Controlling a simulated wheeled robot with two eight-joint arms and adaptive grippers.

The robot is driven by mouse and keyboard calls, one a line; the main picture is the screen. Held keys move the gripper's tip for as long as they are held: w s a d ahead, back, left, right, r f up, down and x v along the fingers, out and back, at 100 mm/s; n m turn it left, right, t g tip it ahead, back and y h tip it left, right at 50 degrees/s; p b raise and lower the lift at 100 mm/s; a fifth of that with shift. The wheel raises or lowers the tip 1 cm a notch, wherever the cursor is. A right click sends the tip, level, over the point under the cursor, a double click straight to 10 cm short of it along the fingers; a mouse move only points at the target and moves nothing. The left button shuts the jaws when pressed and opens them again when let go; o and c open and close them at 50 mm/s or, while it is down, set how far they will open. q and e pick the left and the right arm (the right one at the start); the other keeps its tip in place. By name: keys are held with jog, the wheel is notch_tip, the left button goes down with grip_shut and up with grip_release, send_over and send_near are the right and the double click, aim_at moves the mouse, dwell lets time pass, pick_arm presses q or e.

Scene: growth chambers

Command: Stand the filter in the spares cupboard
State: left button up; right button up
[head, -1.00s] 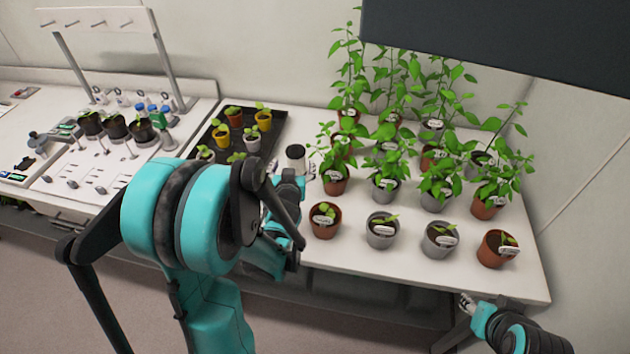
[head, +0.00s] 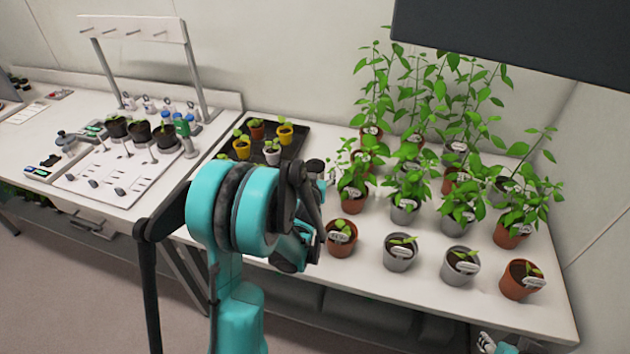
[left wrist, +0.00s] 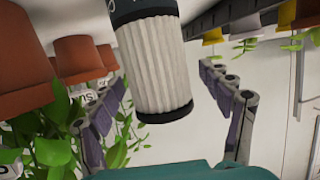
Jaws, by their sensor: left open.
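The filter (left wrist: 155,65) is a white pleated cylinder with dark end caps. In the left wrist view it hangs into the picture from the top, its near cap between the fingers. In the head view only its dark top (head: 315,167) shows clearly, on the bench beside the seedling tray; my arm hides much of the rest. My left gripper (head: 316,196) is open around the filter's near end, with a finger on each side (left wrist: 165,95) and no clear contact. My right gripper (head: 485,343) is at the bottom right edge, partly cut off. I cannot identify the spares cupboard.
Potted plants (head: 405,205) stand close to the right of the filter. A black tray (head: 297,140) of small seedling pots is behind it on the left. A white bench (head: 90,190) with lab items is further left. A dark panel (head: 520,40) overhangs at upper right.

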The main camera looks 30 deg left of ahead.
pick_arm(q)
jog(key=c, duration=1.5)
